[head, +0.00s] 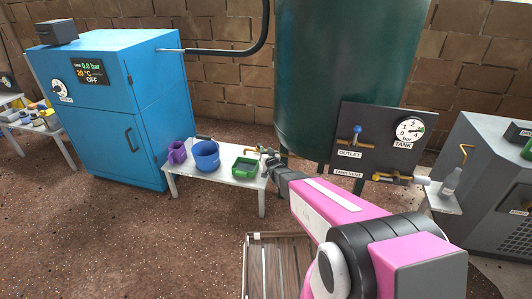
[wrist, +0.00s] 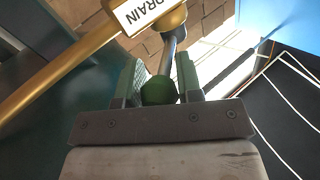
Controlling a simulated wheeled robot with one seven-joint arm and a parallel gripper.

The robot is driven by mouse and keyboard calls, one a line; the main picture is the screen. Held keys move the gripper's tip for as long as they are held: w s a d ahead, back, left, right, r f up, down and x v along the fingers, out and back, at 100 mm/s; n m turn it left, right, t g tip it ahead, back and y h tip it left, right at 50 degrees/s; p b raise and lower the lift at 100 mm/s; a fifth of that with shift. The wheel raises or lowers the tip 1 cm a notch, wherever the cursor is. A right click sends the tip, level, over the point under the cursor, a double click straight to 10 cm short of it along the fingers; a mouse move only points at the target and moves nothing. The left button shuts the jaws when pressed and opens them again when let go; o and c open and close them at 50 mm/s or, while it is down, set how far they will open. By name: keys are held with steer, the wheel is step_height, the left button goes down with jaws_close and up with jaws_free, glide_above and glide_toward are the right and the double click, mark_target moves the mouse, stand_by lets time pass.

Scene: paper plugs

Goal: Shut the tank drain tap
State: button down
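The tank drain tap shows in the wrist view as a brass pipe (wrist: 60,62) with a white "DRAIN" label (wrist: 150,12) and a metal lever (wrist: 168,50) ending in a green ball knob (wrist: 158,91). My gripper (wrist: 160,75) has its two green-padded fingers on either side of this knob. The knob fills the gap, and both pads appear to touch it. In the head view my gripper (head: 268,160) is low at the front of the dark green tank (head: 345,70), beside the brass drain pipe (head: 283,151). My gripper largely hides the lever there.
A white table (head: 215,185) beside the tap holds a purple jug (head: 177,152), a blue bucket (head: 206,155) and a green tray (head: 245,168). A dark panel (head: 375,160) with outlet and vent valves stands right of my arm. A blue cabinet (head: 100,110) stands left.

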steer(key=shift+s+a, duration=0.1)
steer(key=shift+a, duration=0.05)
steer(key=shift+s+a+m+g+h, duration=0.1)
steer(key=shift+a+m+g+h, duration=0.15)
steer(key=shift+a+m+h, duration=1.1)
steer(key=shift+s+a+m+g+h, duration=0.1)
steer(key=shift+a+m+g+h, duration=0.2)
steer(key=shift+m+h, duration=2.05)
steer(key=shift+s+a+m+g+h, duration=0.2)
steer(key=shift+a+m+h, duration=0.55)
steer(key=shift+h, duration=2.25)
steer(key=shift+w, duration=0.15)
steer(key=c, duration=0.8)
jaws_free()
steer(key=shift+a, duration=0.1)
steer(key=v, duration=1)
steer(key=shift+s+a+r, duration=0.15)
steer(key=shift+s+a, duration=0.05)
steer(key=shift+s, duration=0.2)
